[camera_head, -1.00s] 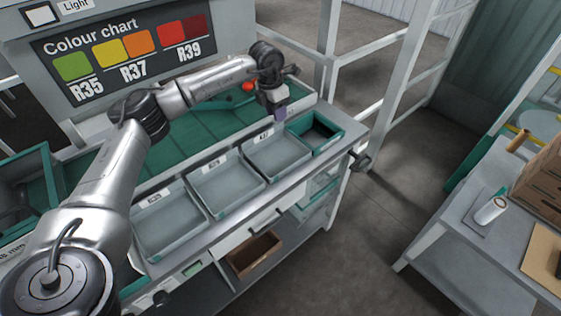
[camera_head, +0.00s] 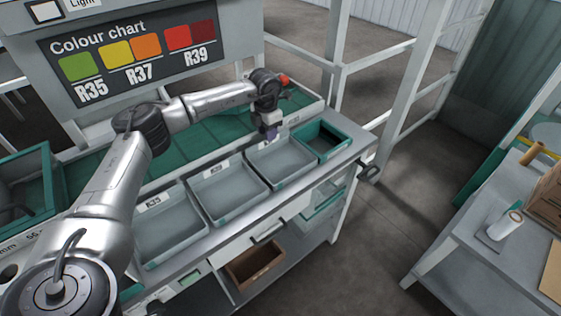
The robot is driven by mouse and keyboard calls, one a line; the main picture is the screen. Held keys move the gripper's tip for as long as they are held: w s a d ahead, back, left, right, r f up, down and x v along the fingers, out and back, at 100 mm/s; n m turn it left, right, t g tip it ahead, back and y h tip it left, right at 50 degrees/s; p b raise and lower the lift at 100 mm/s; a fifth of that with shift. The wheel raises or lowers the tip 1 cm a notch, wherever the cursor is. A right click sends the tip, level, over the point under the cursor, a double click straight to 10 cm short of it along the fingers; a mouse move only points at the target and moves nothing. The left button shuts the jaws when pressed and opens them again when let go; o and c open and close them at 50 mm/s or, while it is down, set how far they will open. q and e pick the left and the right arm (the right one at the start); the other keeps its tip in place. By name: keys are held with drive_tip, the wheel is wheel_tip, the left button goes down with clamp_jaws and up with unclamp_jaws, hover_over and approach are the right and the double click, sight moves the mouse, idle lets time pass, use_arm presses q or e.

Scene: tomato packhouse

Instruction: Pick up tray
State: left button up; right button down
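Three grey trays stand in a row on the bench: a left one (camera_head: 170,238), a middle one (camera_head: 229,210) and a right one (camera_head: 283,183). They look empty. A smaller green-rimmed tray (camera_head: 346,152) with a dark inside stands at the right end of the row. My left gripper (camera_head: 271,133) points down above the back edge of the right grey tray, apart from it as far as I can see. Its fingers are small and dark, and I cannot tell whether they are open. My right gripper is not in view.
A red tomato (camera_head: 284,79) shows beside my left wrist. A green belt (camera_head: 215,130) runs behind the trays, under a colour chart board (camera_head: 150,55). A brown box (camera_head: 254,264) sits on the shelf below. A side table (camera_head: 478,235) stands right, across clear floor.

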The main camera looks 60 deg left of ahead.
sight(269, 145)
use_arm(q)
drive_tip(key=f, duration=0.1)
drive_tip(key=f+b, duration=0.1)
drive_tip(key=f, duration=0.2)
drive_tip(key=shift+w+a, duration=0.2)
drive_tip(key=shift+w, duration=0.05)
drive_tip(key=shift+f+b, duration=0.35)
drive_tip(key=shift+f, duration=0.2)
clamp_jaws()
drive_tip(key=shift+r, duration=0.1)
